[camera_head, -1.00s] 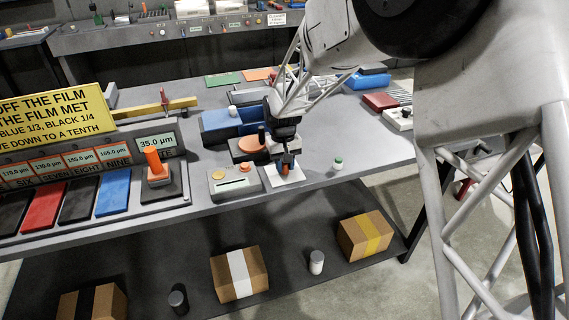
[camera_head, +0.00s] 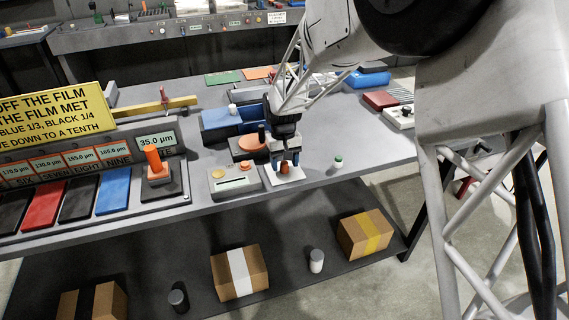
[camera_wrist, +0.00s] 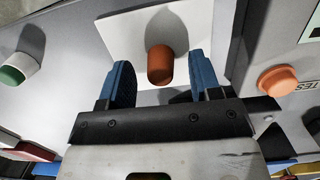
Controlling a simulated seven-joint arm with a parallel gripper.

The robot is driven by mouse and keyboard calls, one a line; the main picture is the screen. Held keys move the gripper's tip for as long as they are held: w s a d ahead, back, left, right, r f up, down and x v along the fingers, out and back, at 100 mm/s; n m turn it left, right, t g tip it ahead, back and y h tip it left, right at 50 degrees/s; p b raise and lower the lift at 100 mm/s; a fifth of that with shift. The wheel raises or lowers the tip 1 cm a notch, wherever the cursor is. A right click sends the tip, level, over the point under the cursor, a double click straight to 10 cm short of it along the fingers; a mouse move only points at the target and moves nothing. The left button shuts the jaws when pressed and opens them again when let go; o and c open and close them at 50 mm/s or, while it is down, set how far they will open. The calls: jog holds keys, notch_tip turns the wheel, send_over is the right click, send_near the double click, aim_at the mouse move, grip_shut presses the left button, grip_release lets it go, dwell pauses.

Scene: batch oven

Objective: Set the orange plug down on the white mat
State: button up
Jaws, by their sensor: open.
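The orange plug (camera_wrist: 160,66) stands on the white mat (camera_wrist: 200,28), well inside its edges in the wrist view. In the head view the plug (camera_head: 284,167) shows small and dark between the fingers, with the mat (camera_head: 297,177) around it. My gripper (camera_wrist: 161,82) is open, one blue-padded finger on each side of the plug. A gap shows between the plug and each finger. In the head view my gripper (camera_head: 284,162) is low over the mat. The plug's base is partly hard to make out.
A tester box (camera_head: 234,182) with an orange button (camera_wrist: 278,80) stands just left of the mat in the head view. A green-capped white cylinder (camera_head: 338,163) stands to the right. An orange disc holder (camera_head: 251,145) is behind. The table's front edge is close.

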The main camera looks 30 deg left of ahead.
jog(key=shift+w+a+r, duration=0.15)
jog(key=shift+r, duration=1.65)
jog(key=shift+w+a+r, duration=0.15)
jog(key=shift+r, duration=1.6)
jog(key=shift+d+r, duration=0.15)
jog(key=s+d+r+m+t, duration=0.15)
jog(key=d+r, duration=0.25)
jog(key=d, duration=0.6)
jog(key=s+d+r+m+y, duration=0.1)
jog(key=s+d+r, duration=0.25)
jog(key=d, duration=0.65)
jog(key=s+d+r+m, duration=0.2)
jog(key=d+r, duration=0.3)
jog(key=d, duration=0.5)
jog(key=s+d+m+t, duration=0.2)
jog(key=s+d+m, duration=0.2)
jog(key=s+d, duration=1.7)
jog(key=shift+s+d+f, duration=0.25)
jog(key=shift+s+d, duration=0.05)
jog(key=shift+s, duration=0.65)
jog(key=shift+m, duration=0.25)
